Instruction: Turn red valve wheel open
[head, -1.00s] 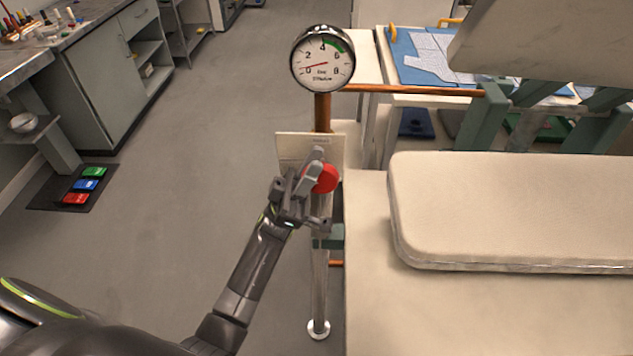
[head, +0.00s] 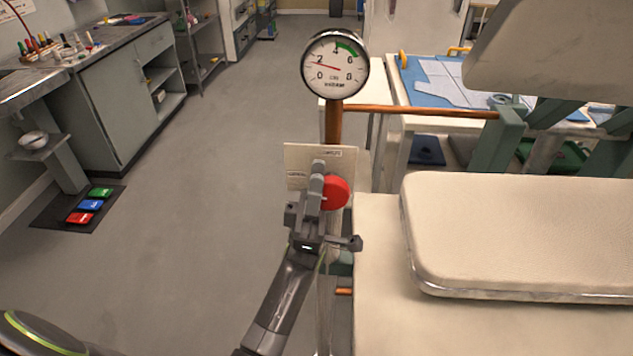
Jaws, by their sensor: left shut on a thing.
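The red valve wheel (head: 337,193) is on the upright pipe stand, in front of a pale label plate (head: 300,160). My left gripper (head: 318,182) is at the wheel, shut on it, and covers its left part. A round pressure gauge (head: 335,65) sits on top of the copper pipe (head: 333,122) above the wheel. Its red needle points near 2, below the green band. My right gripper is not in view.
A padded cream board (head: 520,235) on a pale table lies close to the right of the valve. A copper pipe (head: 420,111) runs right from the stand. Red, blue and green pedals (head: 90,205) lie on the floor at left. Open floor lies between.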

